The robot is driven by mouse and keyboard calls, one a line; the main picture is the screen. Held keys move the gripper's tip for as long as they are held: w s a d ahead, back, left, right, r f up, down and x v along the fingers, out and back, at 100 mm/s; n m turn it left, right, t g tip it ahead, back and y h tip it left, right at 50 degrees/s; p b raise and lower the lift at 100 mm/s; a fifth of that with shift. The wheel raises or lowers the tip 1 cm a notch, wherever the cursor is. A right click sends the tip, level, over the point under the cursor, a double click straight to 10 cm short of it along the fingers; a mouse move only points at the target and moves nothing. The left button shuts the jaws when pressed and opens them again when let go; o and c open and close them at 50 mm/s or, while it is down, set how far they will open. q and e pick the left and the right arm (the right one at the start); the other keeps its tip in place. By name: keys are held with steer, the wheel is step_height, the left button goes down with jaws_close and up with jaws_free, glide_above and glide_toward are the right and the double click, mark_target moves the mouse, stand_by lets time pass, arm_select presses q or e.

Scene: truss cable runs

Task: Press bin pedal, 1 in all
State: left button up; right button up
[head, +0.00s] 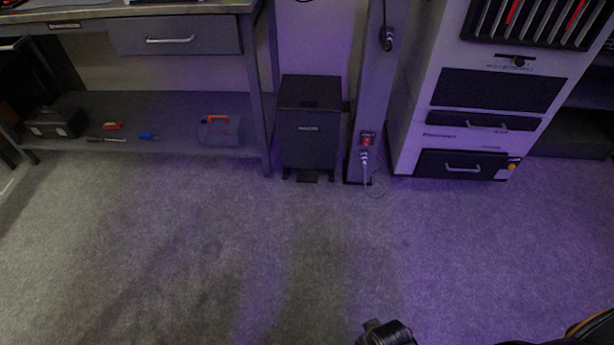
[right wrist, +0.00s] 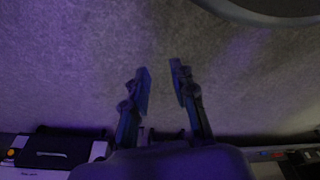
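The dark bin (head: 310,138) stands upright on the floor against the wall, between the workbench and a grey post. Its lid looks closed. Its small black pedal (head: 307,177) juts out low at the bin's front, just above the carpet. My right gripper (right wrist: 162,82) shows in the right wrist view with its two fingers apart and nothing between them, over bare carpet. In the head view only a dark piece of my own arm shows at the bottom edge, well apart from the bin. My left gripper is in neither view.
The workbench (head: 190,36) stands left of the bin, with tools on its lower shelf (head: 180,104). The post (head: 366,90) with a red switch and a hanging cable stands close right of the bin. A white cabinet (head: 412,125) is further right. The carpet in front is clear.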

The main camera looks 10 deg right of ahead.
jaws_close()
stand_by(0.9)
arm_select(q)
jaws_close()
